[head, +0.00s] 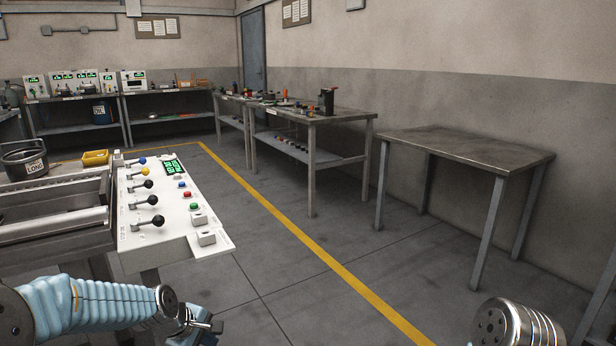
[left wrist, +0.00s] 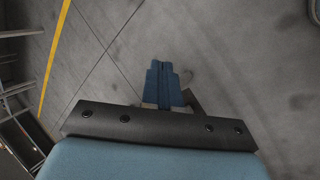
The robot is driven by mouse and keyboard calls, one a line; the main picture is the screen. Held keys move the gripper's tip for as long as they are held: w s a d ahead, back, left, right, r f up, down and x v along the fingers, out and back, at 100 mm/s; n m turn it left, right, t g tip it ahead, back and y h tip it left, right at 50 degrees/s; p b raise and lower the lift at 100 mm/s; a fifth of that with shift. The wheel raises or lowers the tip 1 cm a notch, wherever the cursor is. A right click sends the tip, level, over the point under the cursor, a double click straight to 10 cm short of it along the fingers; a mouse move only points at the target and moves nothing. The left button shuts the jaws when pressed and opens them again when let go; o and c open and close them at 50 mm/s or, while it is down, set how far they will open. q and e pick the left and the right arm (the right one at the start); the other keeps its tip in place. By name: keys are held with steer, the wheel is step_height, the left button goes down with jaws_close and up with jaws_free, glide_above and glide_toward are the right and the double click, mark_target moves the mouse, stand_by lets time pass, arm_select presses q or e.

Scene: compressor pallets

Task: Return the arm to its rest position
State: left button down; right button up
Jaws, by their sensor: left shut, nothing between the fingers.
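My left arm comes in low from the left in the head view, in a light blue ribbed sleeve. My left gripper (head: 214,327) is at its end, over the floor just in front of the white control panel (head: 165,207). In the left wrist view its blue fingers (left wrist: 164,82) are together with nothing between them, and bare floor lies beyond them. A metal cylindrical part of my right arm shows at the bottom right of the head view. My right gripper is out of view.
The control panel carries several levers and buttons. A dark pot (head: 24,162) and a yellow tray (head: 95,158) are beside it. An empty metal table (head: 465,147) stands at right, a cluttered workbench (head: 345,114) behind. The floor (head: 290,290) between is clear, crossed by a yellow line.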

arm_select(q)
steer(key=s+d+f+m+g, duration=0.1)
steer(key=s+d+f+m, duration=0.2)
steer(key=f, duration=0.4)
steer(key=s+d+f+m+g, duration=0.1)
steer(key=s+d+f, duration=0.1)
steer(key=s+f, duration=0.35)
steer(key=s+d+f+m+g, duration=0.1)
steer(key=s+d+f+m, duration=0.2)
steer(key=s+f, duration=0.3)
steer(key=s+d+f+m+g+h, duration=0.1)
steer(key=s+d+f+m, duration=0.3)
steer(key=s, duration=0.6)
step_height(320, 180, down, 3)
steer(key=shift+s+d+r+m, duration=0.2)
steer(key=shift+s+d+m, duration=0.05)
steer(key=shift+m, duration=0.25)
steer(key=shift+a, duration=0.15)
